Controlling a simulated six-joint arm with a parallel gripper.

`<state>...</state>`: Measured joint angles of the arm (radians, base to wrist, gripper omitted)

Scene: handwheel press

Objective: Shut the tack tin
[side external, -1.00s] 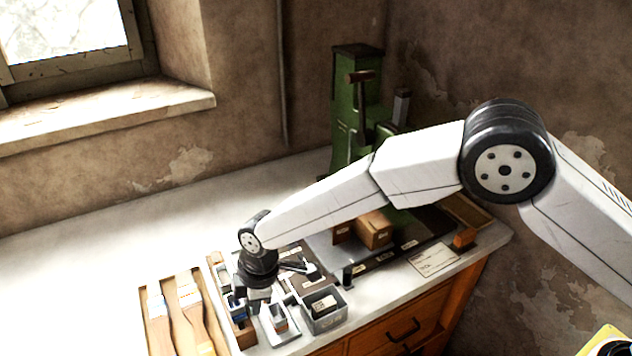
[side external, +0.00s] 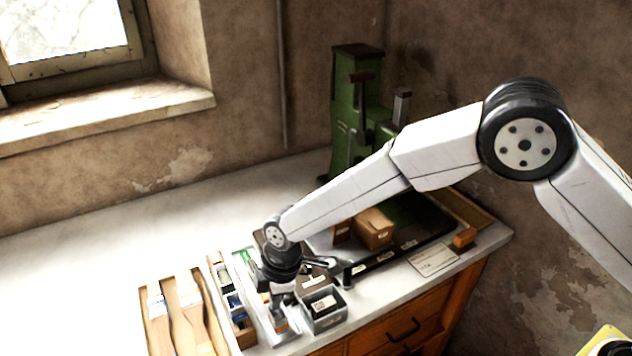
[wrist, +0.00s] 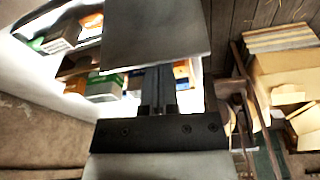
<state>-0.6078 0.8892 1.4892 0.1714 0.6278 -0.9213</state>
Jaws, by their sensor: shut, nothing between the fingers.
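The tack tin (side external: 326,322) appears to be the small grey open-topped box near the bench's front edge in the side external view. A pale label or block shows inside it. Its lid is hard to make out there. My gripper (side external: 284,298) points down just left of the tin, with shut, empty fingers. Whether it touches the tin I cannot tell. In the wrist view the shut fingers (wrist: 158,88) reach toward a flat dark grey plate (wrist: 155,35), which hides the fingertips. It may be the lid, but I cannot tell.
A small holder (side external: 281,325) stands in front of my gripper. A wooden organizer (side external: 243,335) and a tray of brushes (side external: 180,315) lie to the left. The green press (side external: 352,120) stands behind, with a cardboard box (side external: 374,230) nearer. The bench's back left is clear.

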